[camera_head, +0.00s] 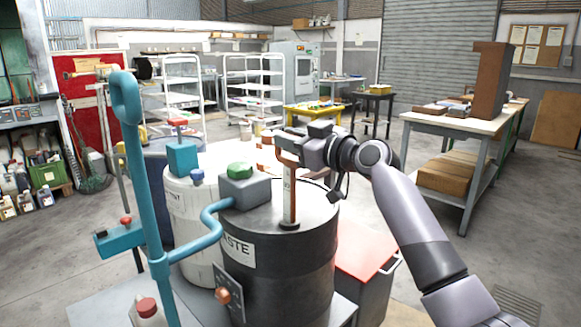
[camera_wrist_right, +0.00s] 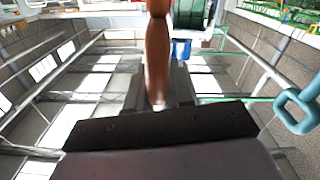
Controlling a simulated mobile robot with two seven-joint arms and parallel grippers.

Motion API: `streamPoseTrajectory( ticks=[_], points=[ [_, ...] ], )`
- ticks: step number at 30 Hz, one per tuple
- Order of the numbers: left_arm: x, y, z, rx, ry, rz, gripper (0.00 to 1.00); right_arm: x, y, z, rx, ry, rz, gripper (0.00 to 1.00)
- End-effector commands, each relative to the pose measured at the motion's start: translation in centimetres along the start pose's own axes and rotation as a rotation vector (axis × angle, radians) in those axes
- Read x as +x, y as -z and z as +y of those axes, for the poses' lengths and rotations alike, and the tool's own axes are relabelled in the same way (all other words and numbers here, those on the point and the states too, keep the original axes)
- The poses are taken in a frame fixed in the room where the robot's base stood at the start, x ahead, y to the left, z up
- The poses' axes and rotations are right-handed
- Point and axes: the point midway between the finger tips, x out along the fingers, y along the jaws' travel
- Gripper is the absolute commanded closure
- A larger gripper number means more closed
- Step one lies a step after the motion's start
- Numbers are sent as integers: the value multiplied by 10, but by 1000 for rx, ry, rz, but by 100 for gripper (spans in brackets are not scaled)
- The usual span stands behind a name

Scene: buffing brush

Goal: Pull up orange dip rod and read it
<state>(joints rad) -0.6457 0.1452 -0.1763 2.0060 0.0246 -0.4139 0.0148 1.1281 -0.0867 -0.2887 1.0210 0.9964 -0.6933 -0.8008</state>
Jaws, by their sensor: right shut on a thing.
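The dip rod (camera_head: 289,198) stands upright from a black collar on the lid of the dark drum (camera_head: 290,265). Its flat pale strip with markings shows above the lid, and the markings are too small to read. Its orange handle (camera_head: 265,157) is at the top, partly hidden by my right gripper (camera_head: 287,146). My right gripper is shut on the handle, above the drum. In the right wrist view the orange-brown handle (camera_wrist_right: 157,50) runs down the middle to the jaws. My left gripper is not in view.
A teal pipe post (camera_head: 143,190) with a looped top stands left of the drum. A white drum (camera_head: 193,225) and a grey box with a green knob (camera_head: 240,185) crowd the left side. A red bin (camera_head: 365,255) stands to the right. Open floor lies further right.

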Motion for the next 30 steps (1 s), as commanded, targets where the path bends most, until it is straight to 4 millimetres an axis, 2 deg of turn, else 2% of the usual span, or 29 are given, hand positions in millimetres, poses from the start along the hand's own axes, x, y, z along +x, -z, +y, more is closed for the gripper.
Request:
streamPoseTrajectory(
  ticks=[1,11,15,21,30],
  points=[
    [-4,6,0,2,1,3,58,0,16,9,-6,-10,6,100],
    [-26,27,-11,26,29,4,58,2,96,27,-6,-11,7,100],
    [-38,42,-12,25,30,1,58,2,124,32,-5,-10,7,100],
    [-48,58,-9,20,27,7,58,2,149,38,-5,-10,6,100],
    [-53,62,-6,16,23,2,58,2,159,40,-4,-10,4,100]
  ],
)
